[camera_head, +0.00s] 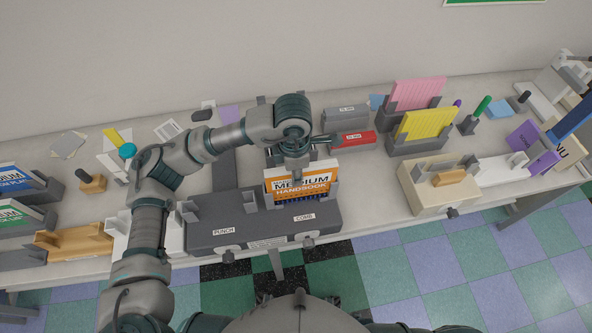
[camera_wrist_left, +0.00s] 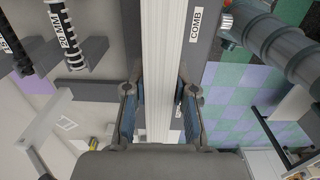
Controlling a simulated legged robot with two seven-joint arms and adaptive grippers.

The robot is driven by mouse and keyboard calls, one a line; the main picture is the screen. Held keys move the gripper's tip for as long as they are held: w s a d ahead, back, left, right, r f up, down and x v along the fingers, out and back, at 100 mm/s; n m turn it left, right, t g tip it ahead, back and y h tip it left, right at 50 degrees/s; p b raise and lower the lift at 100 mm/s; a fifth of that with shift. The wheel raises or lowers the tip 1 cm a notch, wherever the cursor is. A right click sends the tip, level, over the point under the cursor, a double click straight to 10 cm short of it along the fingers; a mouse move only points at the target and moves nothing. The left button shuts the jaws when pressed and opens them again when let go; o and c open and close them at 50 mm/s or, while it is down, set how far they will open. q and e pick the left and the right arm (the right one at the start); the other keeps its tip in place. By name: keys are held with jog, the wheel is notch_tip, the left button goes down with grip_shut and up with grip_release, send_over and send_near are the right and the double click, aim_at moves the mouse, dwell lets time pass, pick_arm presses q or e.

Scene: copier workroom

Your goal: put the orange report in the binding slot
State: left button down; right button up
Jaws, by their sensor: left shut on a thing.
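The orange report (camera_head: 300,187), a book with "MEDIUM HANDBOOK" on its cover, stands upright at the COMB side of the dark grey binding machine (camera_head: 262,231). My left gripper (camera_head: 295,163) is shut on it from above. In the left wrist view, the gripper (camera_wrist_left: 160,88) has a finger on each side of the white page block (camera_wrist_left: 158,50). A row of blue comb teeth (camera_head: 298,198) shows along the report's lower edge, between grey guides. I cannot tell whether the report's bottom is in the slot or just above it. My right gripper is not in view.
Yellow (camera_head: 425,124) and pink (camera_head: 415,93) reports stand in grey holders to the right. A beige device (camera_head: 432,196) sits right of the machine. The machine's PUNCH side is empty.

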pick_arm(q)
jog(key=c, duration=0.9)
grip_release()
jog(key=shift+o, duration=0.2)
notch_tip(320, 180, up, 12)
jog(key=shift+s+a+f, duration=0.1)
